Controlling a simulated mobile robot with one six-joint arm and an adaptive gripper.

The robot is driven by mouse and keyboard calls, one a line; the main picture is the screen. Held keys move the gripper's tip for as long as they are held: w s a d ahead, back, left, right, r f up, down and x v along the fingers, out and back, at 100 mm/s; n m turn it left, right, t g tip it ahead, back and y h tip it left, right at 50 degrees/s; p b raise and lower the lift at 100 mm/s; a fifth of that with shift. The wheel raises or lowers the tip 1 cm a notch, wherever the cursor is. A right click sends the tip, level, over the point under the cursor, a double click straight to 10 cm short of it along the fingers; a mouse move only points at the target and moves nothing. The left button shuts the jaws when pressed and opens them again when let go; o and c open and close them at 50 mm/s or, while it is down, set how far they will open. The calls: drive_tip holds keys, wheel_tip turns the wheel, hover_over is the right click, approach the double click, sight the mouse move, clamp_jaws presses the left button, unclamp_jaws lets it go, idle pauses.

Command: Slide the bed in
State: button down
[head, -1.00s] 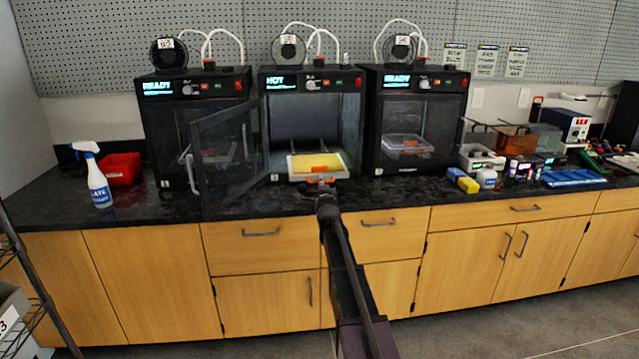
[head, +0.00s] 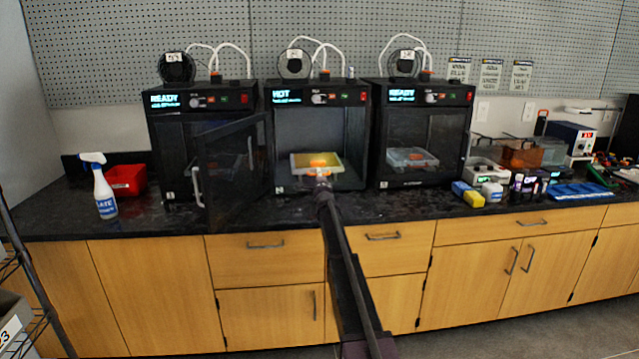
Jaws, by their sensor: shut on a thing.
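The bed (head: 301,161) is a flat plate with a yellow top and an orange piece (head: 322,159) near its front. It is inside the opening of the middle printer (head: 280,120), whose display reads HOT. The printer's door (head: 232,165) stands open to the left. My gripper (head: 323,173) is at the bed's front edge, shut on it. The arm behind hides part of the printer's front sill. I cannot tell how the bed sits on its supports.
Closed printers reading READY stand left (head: 170,150) and right (head: 420,130). A spray bottle (head: 104,190) and red bin (head: 125,180) are at the far left. Yellow and blue items (head: 467,193) lie right on the black counter (head: 270,215).

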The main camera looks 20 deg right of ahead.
drive_tip(key=shift+f+x, duration=0.2)
drive_tip(key=shift+x, duration=0.85)
drive_tip(key=shift+f+x, duration=0.15)
drive_tip(key=shift+x, duration=0.9)
drive_tip(key=shift+w+r, duration=0.1)
drive_tip(key=shift+w, duration=0.05)
drive_tip(key=c, duration=0.8)
unclamp_jaws()
drive_tip(key=shift+o, duration=0.4)
